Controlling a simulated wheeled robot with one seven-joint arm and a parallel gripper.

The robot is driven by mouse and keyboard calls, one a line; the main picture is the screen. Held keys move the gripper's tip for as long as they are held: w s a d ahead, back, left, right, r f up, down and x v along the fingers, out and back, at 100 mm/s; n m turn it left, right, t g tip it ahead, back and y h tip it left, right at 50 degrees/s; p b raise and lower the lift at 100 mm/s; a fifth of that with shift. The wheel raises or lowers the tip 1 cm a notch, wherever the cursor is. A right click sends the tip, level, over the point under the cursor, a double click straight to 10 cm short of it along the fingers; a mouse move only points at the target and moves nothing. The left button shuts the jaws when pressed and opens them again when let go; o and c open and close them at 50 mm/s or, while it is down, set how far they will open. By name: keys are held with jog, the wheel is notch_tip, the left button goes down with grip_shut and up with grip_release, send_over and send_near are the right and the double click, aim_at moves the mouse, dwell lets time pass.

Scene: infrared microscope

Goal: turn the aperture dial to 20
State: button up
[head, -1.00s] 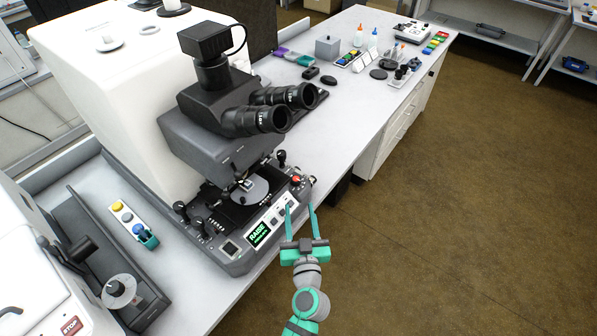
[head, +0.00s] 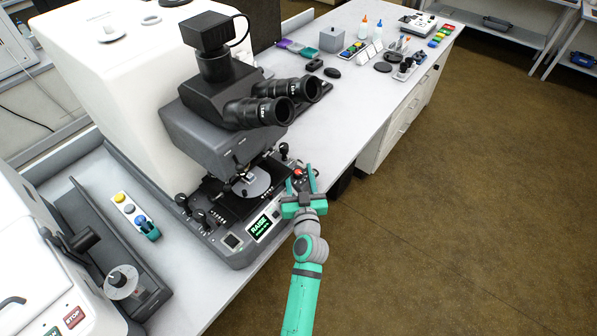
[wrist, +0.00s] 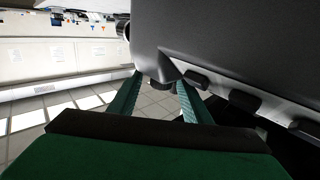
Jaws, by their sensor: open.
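The microscope (head: 215,130) stands on the bench, its dark base with controls facing my arm. My gripper (head: 298,176) is at the right front corner of this base, with its two teal fingers apart. In the wrist view my open gripper (wrist: 160,82) points at the dark housing, and a small dark round knob (wrist: 161,86) shows between the fingertips. It may be the aperture dial, but no label or scale is readable. I cannot tell whether the fingers touch it. A red button (head: 298,173) is on the base by the fingers.
A lit green display (head: 261,226) is on the base's front, left of my gripper. Dark blocks (wrist: 243,100) stick out from the housing, right of the fingers. The eyepieces (head: 275,105) overhang the base. Open floor lies to the right.

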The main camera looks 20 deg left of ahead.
jog(key=shift+w+a, duration=0.2)
jog(key=shift+w, duration=0.1)
jog(key=c, duration=1)
jog(key=shift+d, duration=0.1)
jog(key=shift+c, duration=0.2)
